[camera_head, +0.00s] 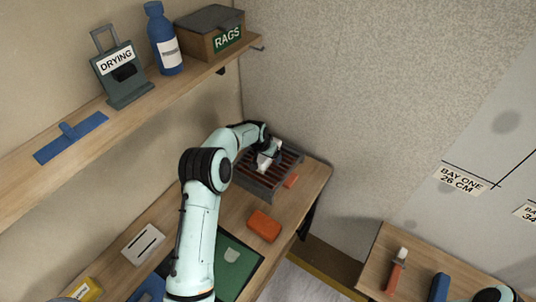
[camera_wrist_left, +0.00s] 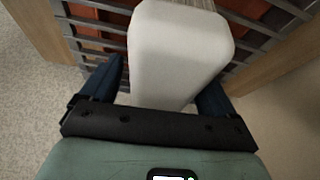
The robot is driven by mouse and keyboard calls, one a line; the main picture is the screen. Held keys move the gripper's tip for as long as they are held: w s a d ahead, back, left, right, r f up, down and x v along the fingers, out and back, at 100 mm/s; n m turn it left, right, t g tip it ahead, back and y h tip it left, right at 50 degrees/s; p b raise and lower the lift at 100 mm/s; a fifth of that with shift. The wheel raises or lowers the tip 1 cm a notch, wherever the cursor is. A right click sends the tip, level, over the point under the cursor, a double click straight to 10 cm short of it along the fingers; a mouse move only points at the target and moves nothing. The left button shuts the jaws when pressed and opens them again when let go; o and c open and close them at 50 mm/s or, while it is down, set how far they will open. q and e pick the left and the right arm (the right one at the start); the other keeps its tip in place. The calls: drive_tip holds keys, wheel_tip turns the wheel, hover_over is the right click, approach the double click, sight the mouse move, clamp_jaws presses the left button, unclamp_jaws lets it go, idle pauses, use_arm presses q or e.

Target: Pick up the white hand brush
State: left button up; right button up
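The white hand brush (camera_head: 265,161) is at the dark slatted rack at the far end of the lower bench in the head view. In the left wrist view its smooth white body (camera_wrist_left: 178,55) fills the middle, with pale bristles at the top edge. My left gripper (camera_head: 262,146) is at the brush. Its two blue fingers (camera_wrist_left: 160,88) stand wide apart, one on each side of the white body. A thin gap shows by the left finger; the right finger is partly hidden behind the brush, so contact there is unclear. My right gripper is not seen.
An orange sponge-like block (camera_head: 264,226) and a white box (camera_head: 143,244) lie nearer. A shelf (camera_head: 150,103) above holds a blue bottle (camera_head: 164,38) and a rags box (camera_head: 208,35).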

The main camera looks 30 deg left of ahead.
use_arm(q)
drive_tip(key=c, duration=1.1)
drive_tip(key=shift+r, duration=0.2)
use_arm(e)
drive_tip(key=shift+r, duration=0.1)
